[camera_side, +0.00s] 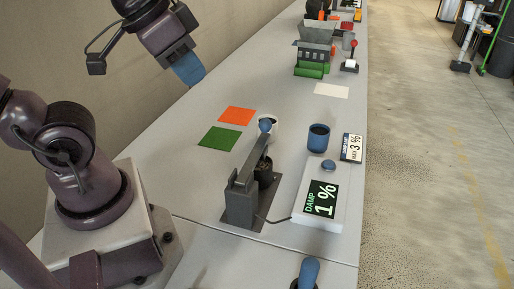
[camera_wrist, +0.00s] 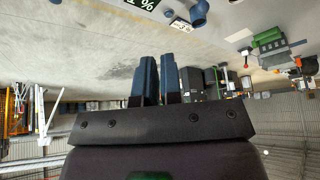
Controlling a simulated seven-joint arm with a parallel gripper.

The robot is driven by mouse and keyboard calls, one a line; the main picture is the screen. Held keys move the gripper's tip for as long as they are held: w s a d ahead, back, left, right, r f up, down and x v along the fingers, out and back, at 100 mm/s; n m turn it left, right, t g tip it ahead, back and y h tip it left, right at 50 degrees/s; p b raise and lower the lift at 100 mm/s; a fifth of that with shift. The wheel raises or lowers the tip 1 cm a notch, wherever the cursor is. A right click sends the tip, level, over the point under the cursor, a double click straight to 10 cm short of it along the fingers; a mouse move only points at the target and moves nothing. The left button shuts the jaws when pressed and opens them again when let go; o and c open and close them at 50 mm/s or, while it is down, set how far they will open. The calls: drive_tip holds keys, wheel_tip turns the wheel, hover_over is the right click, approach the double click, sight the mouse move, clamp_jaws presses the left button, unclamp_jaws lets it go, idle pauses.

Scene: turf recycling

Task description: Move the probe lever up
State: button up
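The probe lever (camera_side: 248,160) is a dark grey arm with a blue ball knob (camera_side: 265,125) at its far end. It is hinged on a grey post (camera_side: 240,205) on a dark baseplate and slants over a small dark cup (camera_side: 264,168). My gripper (camera_side: 190,72) is high at the upper left, well apart from the lever, with blue fingers. In the wrist view my gripper (camera_wrist: 160,78) shows both fingers almost together, with a thin gap and nothing held. The lever is not recognisable in the wrist view.
A white meter box (camera_side: 307,212) reading "DAMP 1 %" is cabled to the lever stand. A "3 %" card (camera_side: 352,147), blue cup (camera_side: 318,138) and white cup (camera_side: 275,138) stand nearby. Orange (camera_side: 237,115) and green (camera_side: 219,138) squares lie left. Machines stand farther back.

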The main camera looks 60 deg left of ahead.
drive_tip(key=o, duration=0.4)
drive_tip(key=shift+w+f, duration=0.1)
drive_tip(key=shift+f, duration=0.15)
drive_tip(key=shift+c, duration=0.2)
drive_tip(key=o, duration=0.5)
drive_tip(key=shift+w+a+f+g, duration=0.15)
drive_tip(key=shift+w+f+g, duration=0.65)
drive_tip(key=shift+w, duration=0.15)
drive_tip(key=shift+o, duration=0.2)
drive_tip(key=n+g+y, duration=0.2)
drive_tip(key=g, duration=0.2)
approach(266, 120)
drive_tip(key=f, duration=0.3)
drive_tip(key=a+f, duration=0.1)
drive_tip(key=f, duration=0.3)
drive_tip(key=a+f, duration=0.1)
drive_tip(key=f, duration=0.2)
drive_tip(key=shift+f, duration=0.2)
drive_tip(key=shift+r, duration=0.15)
clamp_jaws()
